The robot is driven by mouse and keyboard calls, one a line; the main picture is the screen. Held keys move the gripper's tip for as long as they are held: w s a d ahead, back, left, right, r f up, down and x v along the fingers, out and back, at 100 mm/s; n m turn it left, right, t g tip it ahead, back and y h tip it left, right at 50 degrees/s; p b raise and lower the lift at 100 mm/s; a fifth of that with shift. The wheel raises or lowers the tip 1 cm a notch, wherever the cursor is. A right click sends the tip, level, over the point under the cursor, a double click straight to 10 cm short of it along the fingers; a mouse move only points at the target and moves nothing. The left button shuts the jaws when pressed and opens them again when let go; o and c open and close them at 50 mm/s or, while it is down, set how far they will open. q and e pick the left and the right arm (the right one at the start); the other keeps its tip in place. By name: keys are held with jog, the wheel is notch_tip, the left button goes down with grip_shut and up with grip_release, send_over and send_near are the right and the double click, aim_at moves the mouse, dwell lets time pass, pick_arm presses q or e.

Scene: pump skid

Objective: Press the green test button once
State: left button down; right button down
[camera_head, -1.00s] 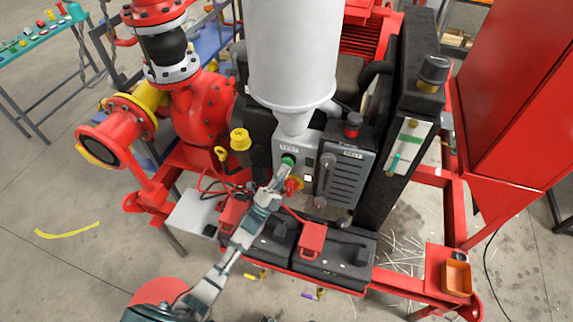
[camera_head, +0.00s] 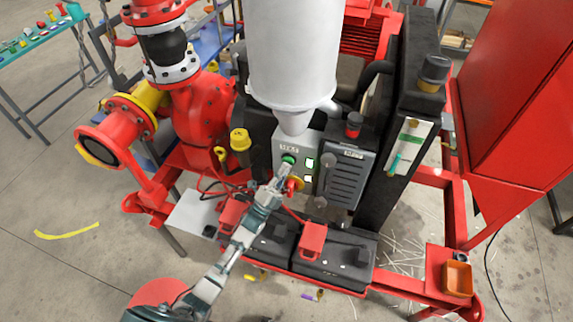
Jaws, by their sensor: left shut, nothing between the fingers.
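The green test button (camera_head: 289,159) is on the upper left of a light grey control panel (camera_head: 308,146), under a small label. A square light (camera_head: 310,163) to its right glows pale green. My left gripper (camera_head: 285,168) is shut and empty, its fingertips just below the button in the picture. I cannot tell whether they touch it. A red knob on a yellow base (camera_head: 294,184) sits below the button, partly behind the gripper. My right gripper is not in view.
A large white cylinder (camera_head: 293,50) hangs over the panel. Black batteries with red terminal covers (camera_head: 312,240) lie below. A yellow-capped part (camera_head: 240,140) stands left of the panel. A red cabinet (camera_head: 525,100) stands far right.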

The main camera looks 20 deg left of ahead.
pick_arm(q)
jog(key=shift+s, duration=0.15)
jog(key=shift+s+p, duration=0.45)
jog(key=shift+s, duration=0.4)
jog(key=s+p, duration=0.2)
jog(key=s, duration=0.3)
jog(key=shift+a, duration=0.15)
dwell(0.5)
